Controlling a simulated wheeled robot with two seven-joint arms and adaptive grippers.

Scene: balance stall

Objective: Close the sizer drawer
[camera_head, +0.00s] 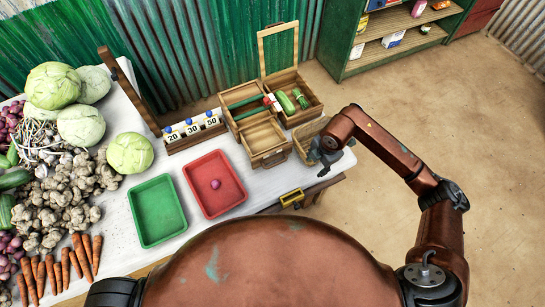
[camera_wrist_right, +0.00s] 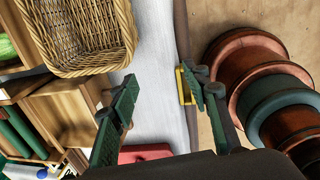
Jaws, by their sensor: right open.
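The sizer drawer (camera_head: 262,138) is a wooden drawer pulled out from the wooden box (camera_head: 236,97) with green parts inside. Its front with a small handle (camera_head: 276,158) faces me. The drawer also shows at the left of the right wrist view (camera_wrist_right: 62,108). My right gripper (camera_head: 324,156) is open and empty, right of the drawer and by the wicker basket, over the table's edge. In the wrist view its fingers (camera_wrist_right: 162,105) are wide apart, the left finger close to the drawer front; I cannot tell if they touch. My left gripper is not in view.
The wicker basket (camera_head: 305,136) stands right of the drawer. A yellow handle (camera_head: 292,198) is at the table's front edge. Green (camera_head: 157,240) and red (camera_head: 232,196) trays lie in front. A lidded wooden box (camera_head: 315,108) holds green vegetables. Numbered weights (camera_head: 192,131) stand left.

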